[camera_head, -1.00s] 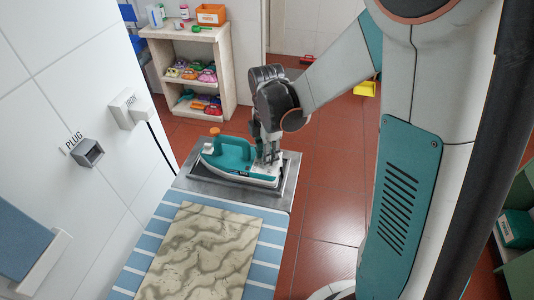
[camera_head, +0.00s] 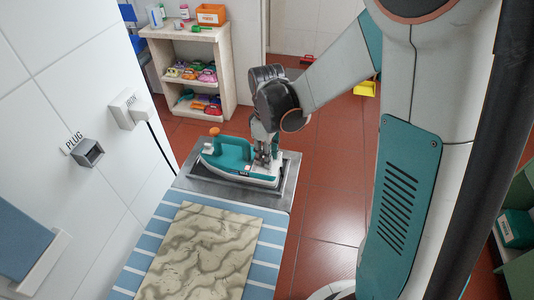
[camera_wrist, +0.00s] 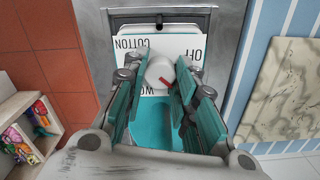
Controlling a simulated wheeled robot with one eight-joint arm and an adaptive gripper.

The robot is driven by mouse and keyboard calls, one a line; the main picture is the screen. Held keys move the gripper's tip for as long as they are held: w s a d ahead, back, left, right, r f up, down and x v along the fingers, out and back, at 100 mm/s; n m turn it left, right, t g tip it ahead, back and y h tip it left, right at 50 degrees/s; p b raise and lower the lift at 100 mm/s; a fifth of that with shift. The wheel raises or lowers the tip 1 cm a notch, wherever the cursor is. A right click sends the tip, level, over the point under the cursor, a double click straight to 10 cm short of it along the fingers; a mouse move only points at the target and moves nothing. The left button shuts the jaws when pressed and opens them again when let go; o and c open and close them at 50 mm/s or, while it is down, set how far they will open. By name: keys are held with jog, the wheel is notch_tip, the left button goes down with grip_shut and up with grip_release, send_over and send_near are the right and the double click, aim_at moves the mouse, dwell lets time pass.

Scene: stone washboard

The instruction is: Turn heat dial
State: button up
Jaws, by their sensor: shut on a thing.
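The heat dial (camera_wrist: 160,75) is a round white knob with a red pointer mark, on a white label plate (camera_wrist: 128,48) reading OFF, COTTON and a partly hidden word. The plate sits on the teal and white iron (camera_head: 228,155), which rests on a grey metal stand (camera_head: 205,186). My gripper (camera_wrist: 157,92) is shut on the dial, with a teal-padded finger on each side of it in the wrist view. In the head view my gripper (camera_head: 266,150) points down onto the iron's right part, and its fingers hide the dial there.
A blue-striped board (camera_head: 262,262) with a marbled stone-patterned slab (camera_head: 200,252) lies in front of the iron. A wall plug socket (camera_head: 88,152) and a switch box with a cord (camera_head: 128,110) are at left. A shelf (camera_head: 190,50) with colored items stands behind. Red floor is open at right.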

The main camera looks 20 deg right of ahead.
jog(key=m, duration=1.5)
jog(key=shift+m, duration=0.3)
jog(key=m, duration=0.3)
jog(key=shift+m, duration=0.3)
jog(key=m, duration=0.3)
jog(key=shift+m, duration=0.3)
jog(key=m, duration=0.3)
jog(key=shift+m, duration=2.1)
